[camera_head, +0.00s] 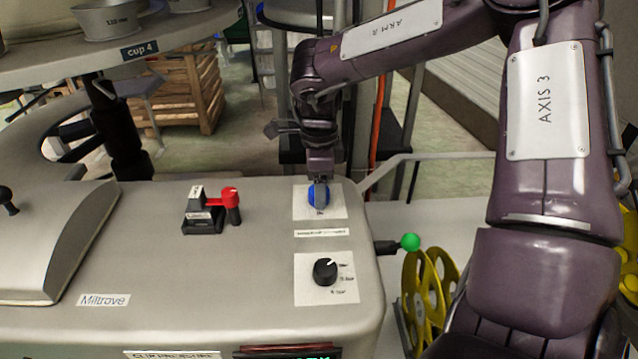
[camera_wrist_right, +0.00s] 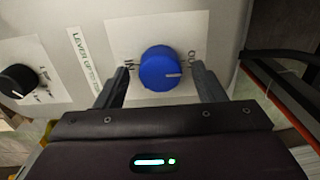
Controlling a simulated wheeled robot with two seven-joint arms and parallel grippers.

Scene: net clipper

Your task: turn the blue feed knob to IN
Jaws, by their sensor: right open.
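The blue feed knob (camera_head: 318,195) sits on a white label plate at the back right of the grey machine top. In the right wrist view the blue knob (camera_wrist_right: 158,66) lies between the letters IN on the left and OUT on the right. Its white pointer mark points to the right, towards the OUT side. My right gripper (camera_head: 320,184) is directly over the knob. In the right wrist view my right gripper (camera_wrist_right: 160,76) is open, one finger on each side of the knob with gaps to it. My left gripper is not in view.
A black knob (camera_head: 325,271) sits on a white scale nearer the front. A red-handled lever (camera_head: 230,200) stands left of the blue knob. A green-balled lever (camera_head: 410,242) sticks out at the machine's right side. The machine top between them is clear.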

